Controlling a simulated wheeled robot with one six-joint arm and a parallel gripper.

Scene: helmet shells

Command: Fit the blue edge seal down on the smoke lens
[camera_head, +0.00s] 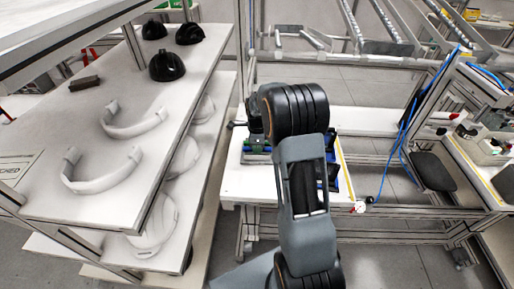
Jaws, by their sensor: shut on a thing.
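My arm (305,160) reaches over a white workbench and blocks the view of its middle. My gripper is hidden behind the arm's far end, so neither its fingers nor anything in them shows. A dark fixture with a blue edge (347,181) shows in part on the bench, to the right of the arm. I cannot tell whether this blue is the edge seal or part of the fixture. The smoke lens cannot be made out. A small green and dark part (257,146) shows left of the arm.
A white shelf rack (120,185) at left holds white curved bands (102,172) and black domed shells (167,66). Bare white benchtop (245,182) shows left of the arm. A metal frame with blue hoses (398,145) stands right.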

